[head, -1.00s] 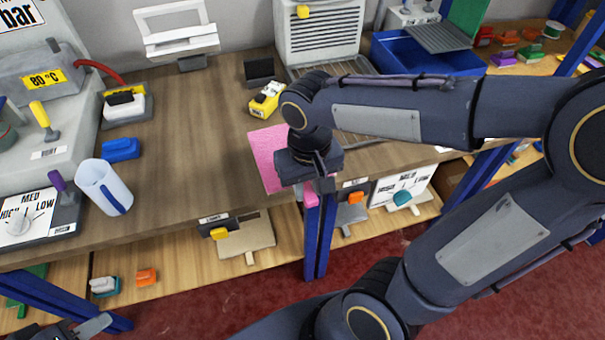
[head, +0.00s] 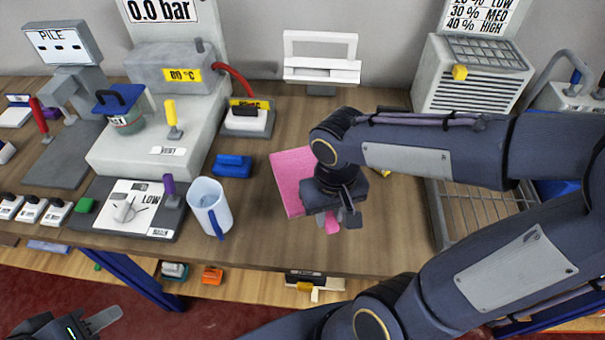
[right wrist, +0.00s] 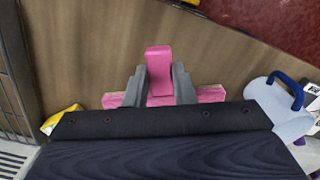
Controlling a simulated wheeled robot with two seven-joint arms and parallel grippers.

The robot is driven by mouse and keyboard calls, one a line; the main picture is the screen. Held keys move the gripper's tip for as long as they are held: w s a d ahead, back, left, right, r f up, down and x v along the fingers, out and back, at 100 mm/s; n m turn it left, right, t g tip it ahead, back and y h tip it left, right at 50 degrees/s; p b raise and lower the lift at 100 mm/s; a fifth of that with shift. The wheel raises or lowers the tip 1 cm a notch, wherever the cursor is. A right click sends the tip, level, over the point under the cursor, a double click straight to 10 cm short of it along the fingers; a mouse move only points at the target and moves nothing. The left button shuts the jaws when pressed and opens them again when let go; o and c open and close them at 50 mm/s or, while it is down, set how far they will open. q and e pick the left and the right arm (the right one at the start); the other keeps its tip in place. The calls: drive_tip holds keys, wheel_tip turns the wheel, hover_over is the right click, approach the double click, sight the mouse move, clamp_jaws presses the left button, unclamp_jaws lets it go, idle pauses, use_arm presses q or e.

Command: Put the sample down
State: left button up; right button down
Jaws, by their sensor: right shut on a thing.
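The sample is a flat pink square (head: 291,176), partly hidden behind my right gripper in the head view. My right gripper (head: 331,222) is shut on the sample's pink tab, which shows between its grey fingers in the right wrist view (right wrist: 159,70). Strips of the pink sheet show on either side of the fingers there. The sample is over the worktop (head: 270,246), right of a blue block; whether it touches the wood I cannot tell. My left gripper (head: 102,320) is at the bottom left corner, partly cut off; its opening is unclear.
A blue block (head: 232,166) lies behind the mug. A white stand (head: 320,66) is at the back. A wire rack (head: 462,215) lies to the right. Bare wood lies in front of the sample.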

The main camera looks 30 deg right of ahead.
drive_tip(key=w+d+f, duration=0.1)
drive_tip(key=w, duration=0.1)
drive_tip(key=w+d+f+p, duration=0.1)
drive_tip(key=w, duration=0.1)
drive_tip(key=w+d+f, duration=0.2)
drive_tip(key=w, duration=0.1)
drive_tip(key=shift+w, duration=0.1)
drive_tip(key=w+f, duration=0.1)
drive_tip(key=w+d+f, duration=0.1)
drive_tip(key=w+f, duration=0.1)
drive_tip(key=f, duration=0.1)
drive_tip(key=shift+d+p, duration=0.25)
drive_tip(key=shift+p, duration=0.1)
drive_tip(key=shift+w+d+f, duration=0.2)
drive_tip(key=shift+w+f, duration=0.1)
drive_tip(key=shift+f, duration=0.25)
wheel_tip(320, 180, down, 3)
drive_tip(key=shift+w+f, duration=0.15)
drive_tip(key=shift+f, duration=0.05)
drive_tip(key=shift+f, duration=0.2)
drive_tip(key=c, duration=1.2)
unclamp_jaws()
drive_tip(key=shift+r, duration=0.1)
